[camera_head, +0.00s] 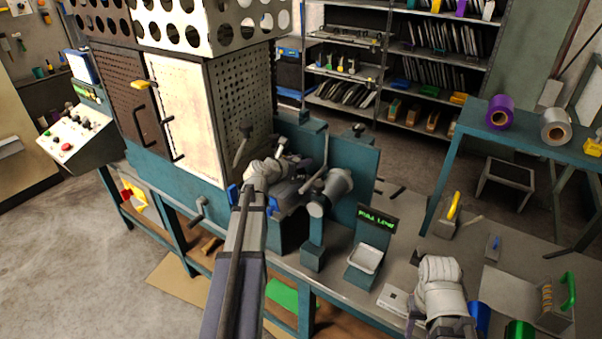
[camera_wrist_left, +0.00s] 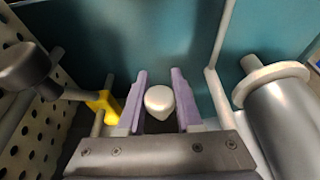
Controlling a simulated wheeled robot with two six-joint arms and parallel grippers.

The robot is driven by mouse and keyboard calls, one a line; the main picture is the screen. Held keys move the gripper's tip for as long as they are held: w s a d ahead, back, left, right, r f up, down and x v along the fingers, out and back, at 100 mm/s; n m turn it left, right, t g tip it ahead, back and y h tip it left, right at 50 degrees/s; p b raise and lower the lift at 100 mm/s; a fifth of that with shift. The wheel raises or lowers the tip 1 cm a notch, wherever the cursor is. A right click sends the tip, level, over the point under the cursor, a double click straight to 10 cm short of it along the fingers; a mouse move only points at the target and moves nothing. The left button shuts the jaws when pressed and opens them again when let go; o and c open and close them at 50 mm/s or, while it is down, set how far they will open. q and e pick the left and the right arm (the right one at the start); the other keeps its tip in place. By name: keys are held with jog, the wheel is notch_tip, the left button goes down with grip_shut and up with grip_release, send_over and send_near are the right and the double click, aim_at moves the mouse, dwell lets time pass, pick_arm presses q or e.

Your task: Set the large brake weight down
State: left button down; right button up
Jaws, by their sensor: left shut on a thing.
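My left gripper (camera_head: 287,187) reaches into the teal machine (camera_head: 345,180) beside its rollers. In the left wrist view my left gripper (camera_wrist_left: 159,95) has its two purple fingers on either side of a pale, rounded, teardrop-like piece (camera_wrist_left: 159,101). It is shut on this piece, which I take for the large brake weight. Its underside and whatever is below it are hidden.
A grey roller (camera_wrist_left: 285,120) stands close to the right of my left gripper. A yellow piece (camera_wrist_left: 104,104) on a rod and a perforated panel (camera_wrist_left: 30,120) are at its left. A display with green letters (camera_head: 376,224) stands above a white tray (camera_head: 366,258) on the bench.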

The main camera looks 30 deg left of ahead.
aim_at(301, 169)
pick_arm(q)
jog(key=shift+f+b, duration=1.8)
jog(key=shift+f, duration=0.1)
jog(key=shift+r, duration=0.1)
jog(key=c, duration=0.6)
grip_release()
jog(key=shift+s+r, duration=0.15)
jog(key=shift+s, duration=0.2)
jog(key=p+v, duration=0.4)
jog(key=v, duration=0.7)
jog(key=shift+s, duration=0.15)
